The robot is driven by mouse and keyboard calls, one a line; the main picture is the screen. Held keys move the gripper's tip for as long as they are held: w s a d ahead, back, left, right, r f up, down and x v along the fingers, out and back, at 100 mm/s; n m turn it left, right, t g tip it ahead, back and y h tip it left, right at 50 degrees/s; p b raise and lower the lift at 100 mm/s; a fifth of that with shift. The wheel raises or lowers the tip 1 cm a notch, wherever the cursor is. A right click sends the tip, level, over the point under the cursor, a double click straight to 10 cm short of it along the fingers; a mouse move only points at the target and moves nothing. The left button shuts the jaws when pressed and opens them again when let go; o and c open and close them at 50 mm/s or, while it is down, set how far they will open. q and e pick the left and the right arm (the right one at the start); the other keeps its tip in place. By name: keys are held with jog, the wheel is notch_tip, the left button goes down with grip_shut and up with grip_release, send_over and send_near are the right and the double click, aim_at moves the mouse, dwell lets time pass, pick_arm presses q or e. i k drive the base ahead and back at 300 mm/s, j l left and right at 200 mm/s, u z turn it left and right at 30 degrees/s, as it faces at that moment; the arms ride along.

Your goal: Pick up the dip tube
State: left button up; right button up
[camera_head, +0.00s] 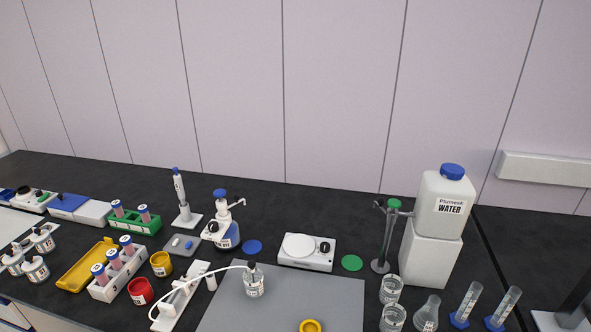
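A thin white tube (222,269) arcs leftward from the black top of a small clear bottle (255,284). It runs to a white rack-like device (184,298) on the left. I cannot tell whether this tube is the dip tube, and no other part in view is clearly one. The bottle stands upright on a grey mat (318,297). Neither of my grippers is in view.
A yellow ring (311,326) lies at the mat's front edge. Red (140,291) and yellow (161,264) cups and a tube rack (118,276) stand left. A stirrer (306,252) is behind; a water container (445,204) and glassware (392,289) stand right.

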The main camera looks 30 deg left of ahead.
aim_at(251, 264)
jog(key=u, duration=1.4)
